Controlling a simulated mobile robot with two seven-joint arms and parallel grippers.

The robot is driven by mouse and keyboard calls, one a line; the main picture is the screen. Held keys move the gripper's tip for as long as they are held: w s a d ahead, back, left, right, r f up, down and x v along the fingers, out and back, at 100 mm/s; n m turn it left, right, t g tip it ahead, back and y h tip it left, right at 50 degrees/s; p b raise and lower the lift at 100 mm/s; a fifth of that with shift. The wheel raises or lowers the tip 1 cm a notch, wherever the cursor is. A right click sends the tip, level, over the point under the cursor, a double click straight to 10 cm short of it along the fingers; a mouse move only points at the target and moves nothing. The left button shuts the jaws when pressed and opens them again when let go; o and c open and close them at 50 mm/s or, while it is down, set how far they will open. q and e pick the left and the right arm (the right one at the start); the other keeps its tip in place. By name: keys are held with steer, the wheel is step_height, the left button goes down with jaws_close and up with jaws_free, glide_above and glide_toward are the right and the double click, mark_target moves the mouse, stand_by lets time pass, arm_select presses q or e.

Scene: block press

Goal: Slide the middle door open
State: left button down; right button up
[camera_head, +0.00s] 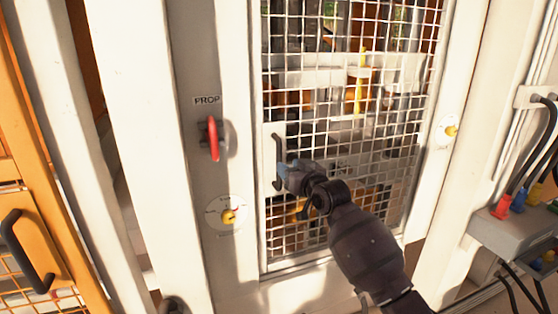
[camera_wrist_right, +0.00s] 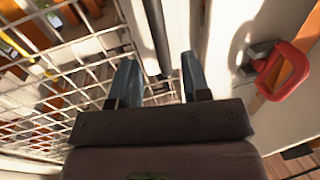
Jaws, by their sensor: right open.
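The middle door is a white-framed wire mesh door (camera_head: 330,258) in the centre of the head view. Its dark vertical handle (camera_head: 278,150) is on the door's left side; it also shows as a dark bar in the right wrist view (camera_wrist_right: 157,30). My right gripper (camera_head: 284,176) is at the handle's lower part, coming in from the lower right. In the right wrist view its two bluish fingers (camera_wrist_right: 160,68) are apart, and the handle's bar appears in the gap between them. I cannot tell whether they touch it. My left gripper is not in view.
A red prop lever (camera_head: 213,138) is on the white post left of the door, with a yellow knob (camera_head: 229,216) below it. An orange door with a dark handle (camera_head: 27,252) is at the far left. A grey box with cables (camera_head: 525,222) stands at the right.

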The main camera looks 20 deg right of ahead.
glide_above(279, 185)
steer(key=shift+w+d, duration=0.15)
steer(key=shift+w, duration=0.3)
jaws_close()
stand_by(0.3)
